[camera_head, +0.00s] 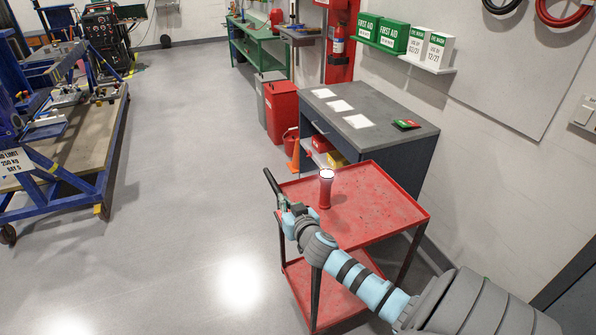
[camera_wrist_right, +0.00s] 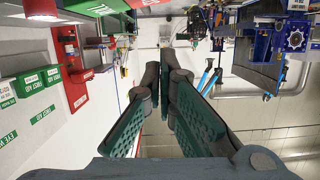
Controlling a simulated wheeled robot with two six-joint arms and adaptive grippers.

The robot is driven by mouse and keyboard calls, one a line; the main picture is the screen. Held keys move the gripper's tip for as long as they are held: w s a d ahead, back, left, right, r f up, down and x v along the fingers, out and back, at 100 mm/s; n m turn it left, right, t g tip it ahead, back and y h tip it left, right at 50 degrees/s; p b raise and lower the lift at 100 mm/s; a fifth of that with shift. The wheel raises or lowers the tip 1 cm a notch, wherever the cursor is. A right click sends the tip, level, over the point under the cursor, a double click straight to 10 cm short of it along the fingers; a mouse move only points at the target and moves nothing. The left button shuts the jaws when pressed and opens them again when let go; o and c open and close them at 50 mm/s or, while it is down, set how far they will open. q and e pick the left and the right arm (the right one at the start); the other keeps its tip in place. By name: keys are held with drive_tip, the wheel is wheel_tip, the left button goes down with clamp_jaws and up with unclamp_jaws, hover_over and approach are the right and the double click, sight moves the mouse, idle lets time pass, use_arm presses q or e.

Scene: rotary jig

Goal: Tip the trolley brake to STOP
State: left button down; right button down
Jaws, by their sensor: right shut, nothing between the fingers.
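The red two-shelf trolley (camera_head: 375,205) stands at the lower right with a dark handle bar (camera_head: 271,186) at its left end. A small red and green piece (camera_head: 406,124) lies on the grey cabinet top behind it; I cannot read any marking on it. No part clearly marked as a brake or STOP can be made out. My right gripper (camera_head: 281,205) is at the trolley's left edge, by the handle, with my arm reaching across the trolley. In the right wrist view its fingers (camera_wrist_right: 167,72) are shut and empty. My left gripper is out of view.
A red torch (camera_head: 325,188) stands upright on the trolley's top shelf, close to my right gripper. The grey cabinet (camera_head: 385,108) is behind the trolley. A red bin (camera_head: 282,112) and an orange cone (camera_head: 294,156) are beside it.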

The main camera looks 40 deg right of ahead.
drive_tip(key=b+v, duration=0.1)
drive_tip(key=v, duration=0.8)
drive_tip(key=shift+s+a, duration=0.3)
drive_tip(key=shift+a, duration=0.1)
